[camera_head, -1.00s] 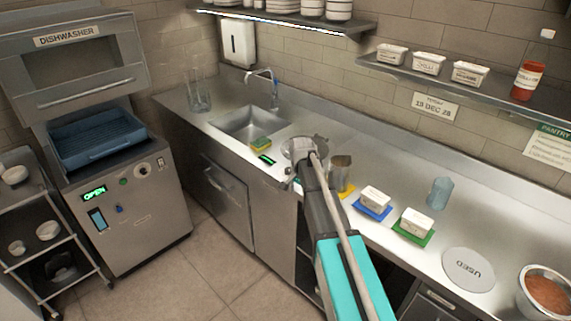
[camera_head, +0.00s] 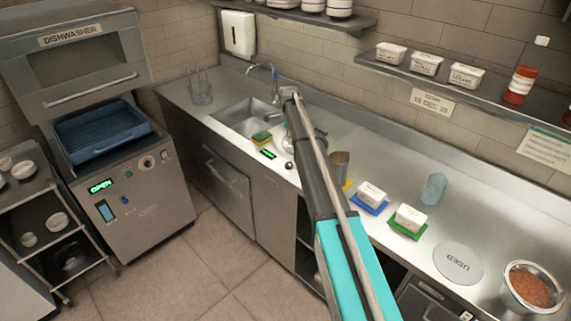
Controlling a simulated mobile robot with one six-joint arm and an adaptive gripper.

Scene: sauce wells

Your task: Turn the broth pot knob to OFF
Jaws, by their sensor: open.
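A round steel pot (camera_head: 284,141), apparently the broth pot, stands on the counter right of the sink, mostly hidden behind my arm. A small dark round knob (camera_head: 289,165) shows at the counter's front edge below it. A small green-lit display (camera_head: 267,153) is left of the knob. The knob's marking is too small to read. My gripper (camera_head: 287,93) is at the far end of my arm, above and beyond the knob in the picture and apart from it. It looks empty; its fingers are hard to make out.
A sponge (camera_head: 261,137) lies by the sink (camera_head: 243,117). White tubs on blue (camera_head: 371,196) and green (camera_head: 408,218) mats, a blue cup (camera_head: 433,188) and a bowl of red food (camera_head: 530,288) are farther right.

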